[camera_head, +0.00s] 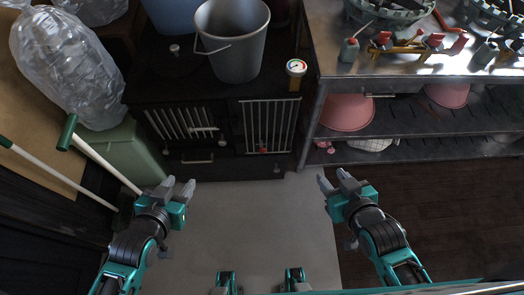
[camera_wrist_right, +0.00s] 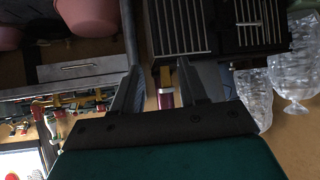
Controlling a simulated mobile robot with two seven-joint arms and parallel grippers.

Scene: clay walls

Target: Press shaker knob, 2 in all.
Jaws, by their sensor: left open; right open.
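A dark stove (camera_head: 190,95) stands at the back with two barred panels on its front. Small pale knobs show on this front, one low on the left (camera_head: 166,152) and one low on the right (camera_head: 276,170). A red knob (camera_head: 263,150) sits at the right barred panel. I cannot tell which one is the shaker knob. My left gripper (camera_head: 180,188) is open and empty, in front of the stove's left side and apart from it. My right gripper (camera_head: 334,183) is open and empty, right of the stove front. Its fingers also show in the right wrist view (camera_wrist_right: 160,88).
A grey bucket (camera_head: 232,40) and a round gauge (camera_head: 296,68) are on the stove. A metal workbench (camera_head: 400,75) with pink bowls (camera_head: 345,112) on its shelf stands right. A green bin (camera_head: 130,150) and poles stand left. The grey floor (camera_head: 255,215) before the stove is clear.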

